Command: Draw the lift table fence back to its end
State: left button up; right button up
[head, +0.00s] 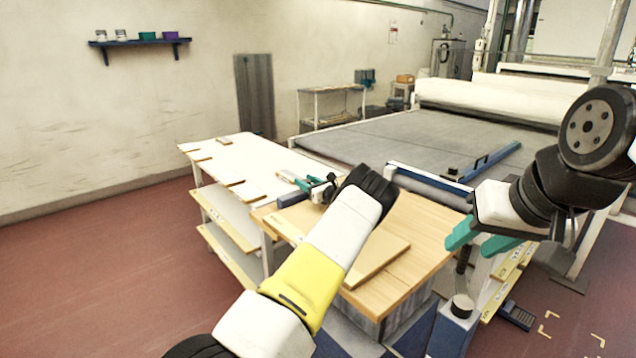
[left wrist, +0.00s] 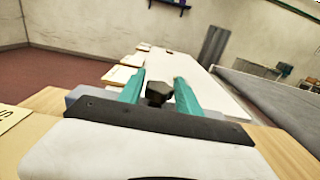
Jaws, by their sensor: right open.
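The lift table (head: 418,240) has a pale wooden top. A blue-grey bar, seemingly its fence (head: 291,198), lies at the far left of the top, mostly hidden by my left gripper (head: 304,182). In the left wrist view, a dark knob (left wrist: 158,92) stands between the teal fingers of my left gripper (left wrist: 160,88); whether they press on it is unclear. My right gripper (head: 484,241) is open and empty, beside the table's right edge.
A loose board (head: 378,262) lies on the wooden top. A long white bench (head: 245,160) with small boards adjoins at the back left. A grey bed (head: 410,138) with a blue bar (head: 490,161) lies behind. Red floor at left is clear.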

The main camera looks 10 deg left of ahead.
pick_arm(q)
grip_shut()
dwell(1.1)
